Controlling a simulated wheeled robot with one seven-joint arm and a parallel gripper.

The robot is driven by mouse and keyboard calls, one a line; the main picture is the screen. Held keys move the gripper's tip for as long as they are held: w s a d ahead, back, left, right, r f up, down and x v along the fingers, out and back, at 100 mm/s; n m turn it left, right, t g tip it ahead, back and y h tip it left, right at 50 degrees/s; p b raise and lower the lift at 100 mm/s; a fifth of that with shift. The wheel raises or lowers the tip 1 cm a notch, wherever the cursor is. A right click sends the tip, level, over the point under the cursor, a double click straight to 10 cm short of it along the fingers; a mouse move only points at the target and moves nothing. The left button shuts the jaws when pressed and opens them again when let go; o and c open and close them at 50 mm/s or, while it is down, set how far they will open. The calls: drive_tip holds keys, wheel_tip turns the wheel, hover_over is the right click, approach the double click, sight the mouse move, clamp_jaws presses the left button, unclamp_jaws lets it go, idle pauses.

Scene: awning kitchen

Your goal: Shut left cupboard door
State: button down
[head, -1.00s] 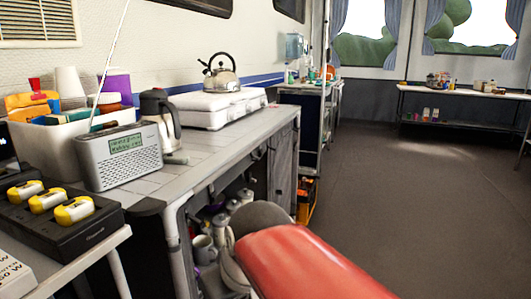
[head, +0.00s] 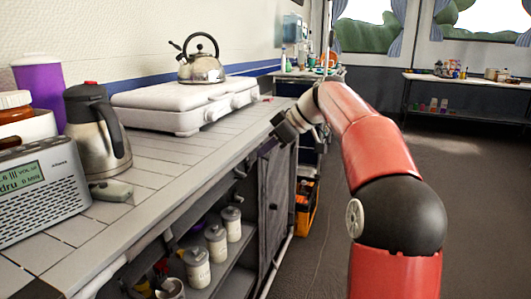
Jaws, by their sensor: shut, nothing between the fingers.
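A dark grey cupboard door panel (head: 276,190) shows under the counter, to the right of an open shelf bay (head: 228,272). I cannot tell whether this panel is the left door or another one, or how far it stands out from the front. No other door panel is clear in view. My gripper (head: 278,132) is at the counter's front edge, close to the panel's top corner. It is shut and empty. It is small and dark here, and I cannot tell whether it touches the door or the edge.
The counter (head: 150,178) carries a radio (head: 40,190), a steel flask (head: 95,130), a white camp stove (head: 185,105) and a kettle (head: 201,65). Several canisters (head: 216,243) stand inside the cupboard. An orange crate (head: 305,205) sits beyond. The floor (head: 460,190) at right is clear.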

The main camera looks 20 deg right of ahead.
sight(236, 174)
drive_tip(key=x, duration=0.8)
drive_tip(key=shift+a+f+b, duration=0.15)
drive_tip(key=shift+a+b, duration=0.1)
drive_tip(key=shift+b, duration=0.05)
drive_tip(key=shift+w+f, duration=0.1)
